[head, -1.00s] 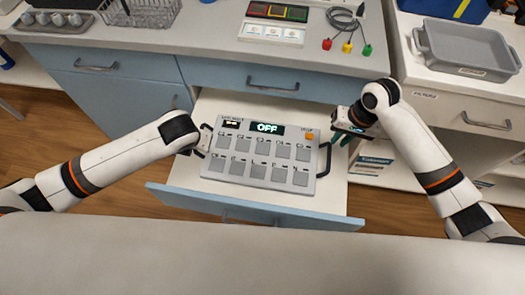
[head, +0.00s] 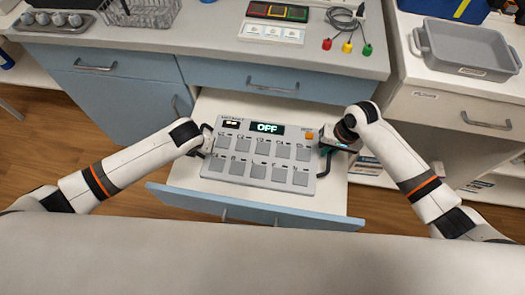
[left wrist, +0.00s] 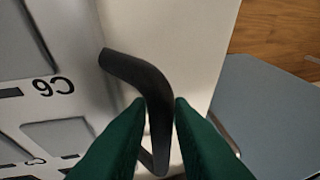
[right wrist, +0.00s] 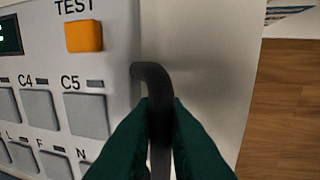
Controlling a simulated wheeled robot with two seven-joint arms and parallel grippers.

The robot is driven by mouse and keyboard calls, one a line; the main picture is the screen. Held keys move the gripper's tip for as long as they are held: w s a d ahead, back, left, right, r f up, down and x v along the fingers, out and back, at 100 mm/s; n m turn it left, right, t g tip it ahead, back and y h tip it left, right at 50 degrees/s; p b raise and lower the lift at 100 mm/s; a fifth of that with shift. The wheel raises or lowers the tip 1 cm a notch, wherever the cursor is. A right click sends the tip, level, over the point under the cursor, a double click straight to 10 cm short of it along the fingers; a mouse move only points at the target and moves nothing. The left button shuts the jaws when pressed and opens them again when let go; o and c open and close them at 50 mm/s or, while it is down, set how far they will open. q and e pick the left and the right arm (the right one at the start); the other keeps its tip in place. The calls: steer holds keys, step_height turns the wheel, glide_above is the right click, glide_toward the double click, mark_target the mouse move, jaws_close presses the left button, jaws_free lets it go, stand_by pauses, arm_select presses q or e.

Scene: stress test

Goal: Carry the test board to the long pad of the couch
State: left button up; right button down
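The test board (head: 258,155) is a grey panel with square keys, an orange test button and a display reading OFF. It lies in an open drawer (head: 300,205) and has a dark handle at each end. My left gripper (head: 205,141) is at the left handle; in the left wrist view its green fingers (left wrist: 160,103) close on the handle (left wrist: 130,70) from both sides. My right gripper (head: 327,147) is at the right handle; its fingers (right wrist: 161,102) close on that handle (right wrist: 152,75). A pale, smooth surface (head: 250,258) across the bottom looks like the couch's long pad.
The drawer's blue front (head: 255,209) stands between the board and the pale surface. The counter (head: 210,35) behind holds a wire basket, a coloured block and leads. A grey tub (head: 465,48) stands at the right. The visible pale surface is bare.

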arm_select(q)
jaws_close()
stand_by(1.3)
